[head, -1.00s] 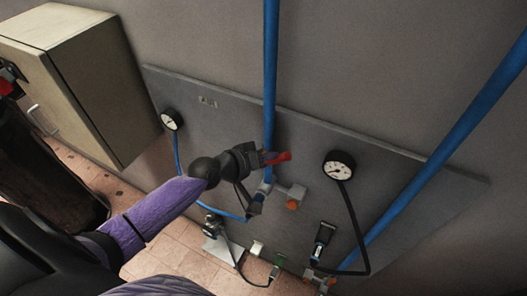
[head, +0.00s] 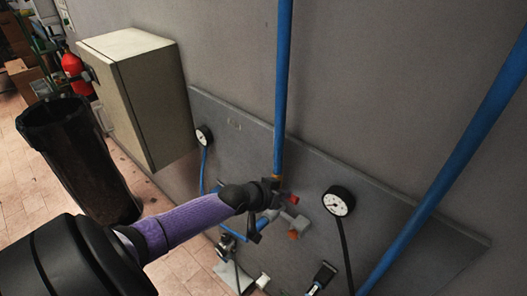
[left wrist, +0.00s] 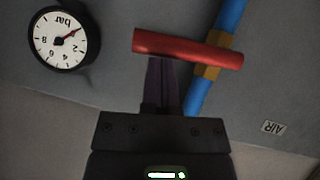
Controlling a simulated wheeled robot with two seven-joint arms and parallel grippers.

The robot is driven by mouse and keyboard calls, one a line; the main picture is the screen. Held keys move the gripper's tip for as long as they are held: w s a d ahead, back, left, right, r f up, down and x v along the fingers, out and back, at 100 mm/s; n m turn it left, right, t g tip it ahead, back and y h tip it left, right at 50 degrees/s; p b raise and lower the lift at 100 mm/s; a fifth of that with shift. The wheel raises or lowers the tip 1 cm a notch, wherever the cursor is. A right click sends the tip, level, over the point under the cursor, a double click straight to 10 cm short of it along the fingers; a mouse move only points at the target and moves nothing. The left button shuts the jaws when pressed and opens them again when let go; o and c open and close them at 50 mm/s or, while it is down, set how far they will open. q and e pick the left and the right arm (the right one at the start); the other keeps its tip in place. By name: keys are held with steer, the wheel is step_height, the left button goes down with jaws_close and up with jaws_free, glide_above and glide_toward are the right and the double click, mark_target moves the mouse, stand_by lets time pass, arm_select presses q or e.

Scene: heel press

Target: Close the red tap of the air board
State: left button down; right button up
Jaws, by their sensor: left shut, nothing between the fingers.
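The red tap handle (head: 293,198) shows beside the blue pipe on the grey air board (head: 400,205), mostly hidden by my left gripper in the head view. In the left wrist view the red handle (left wrist: 190,48) is a bar lying crosswise, its right part in front of the blue pipe (left wrist: 228,22). My left gripper (head: 275,190) is shut and empty. Its fingertips (left wrist: 162,62) lie at the lower edge of the handle, left of the pipe; I cannot tell whether they touch it. My right gripper is not in view.
A dial gauge (head: 338,201) is right of the tap and another (head: 204,136) is left. An orange-ended fitting (head: 294,234) sits below the tap. A beige cabinet (head: 135,95) and a dark bin (head: 75,150) stand at the left. A second blue pipe (head: 450,140) runs at the right.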

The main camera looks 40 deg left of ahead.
arm_select(q)
steer(key=shift+d+f, duration=0.1)
steer(key=shift+f, duration=0.35)
stand_by(0.4)
steer(key=s+r+p, duration=0.6)
steer(key=s+r, duration=0.3)
steer(key=shift+r, duration=0.3)
